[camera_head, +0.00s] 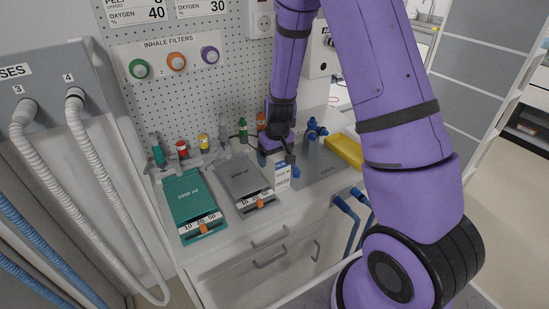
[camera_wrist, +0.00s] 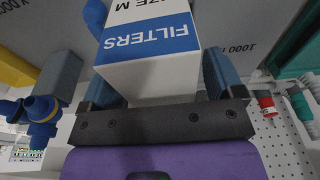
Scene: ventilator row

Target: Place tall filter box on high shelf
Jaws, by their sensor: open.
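The tall filter box (camera_head: 282,174) is white with a blue band and stands on the counter. In the wrist view the box (camera_wrist: 150,45) shows the words FILTERS and SIZE M and lies between my two fingers. My gripper (camera_head: 280,157) points down at the top of the box in the head view. Its fingers are open on either side of the box, with a small gap seen in the wrist view. I cannot make out a high shelf in either view.
A pegboard with inhale filters (camera_head: 176,61) rises behind. Small coloured fittings line the counter's back.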

